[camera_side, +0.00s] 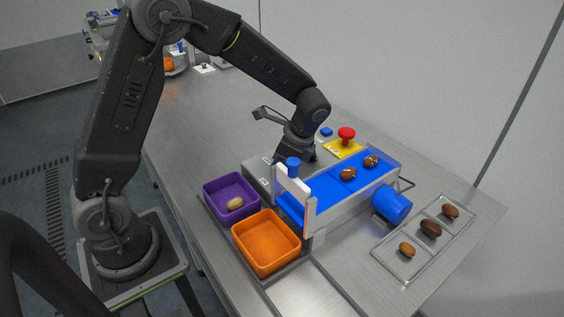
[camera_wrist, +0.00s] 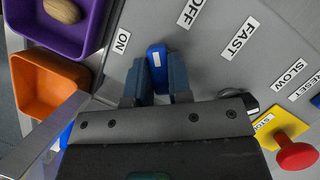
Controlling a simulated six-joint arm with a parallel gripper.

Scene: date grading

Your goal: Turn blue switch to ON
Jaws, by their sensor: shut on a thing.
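The blue switch (camera_wrist: 156,57) shows in the wrist view on a grey panel, with a white stripe on its face. The ON label (camera_wrist: 121,42) is to its left and the OFF label (camera_wrist: 189,12) to its upper right. The switch points up the picture, roughly between the two labels. My gripper (camera_wrist: 158,72) has one finger on each side of the switch and is shut on it. In the side view, my gripper (camera_side: 303,150) is low behind the conveyor; its fingertips and the held switch are hidden there.
The conveyor with a blue belt (camera_side: 325,190) and white gate (camera_side: 293,186) stands in front of my gripper. A red stop button (camera_side: 347,134) is behind. Purple (camera_side: 250,187) and orange (camera_side: 267,262) bins are at the left. FAST and SLOW labels lie right of the switch.

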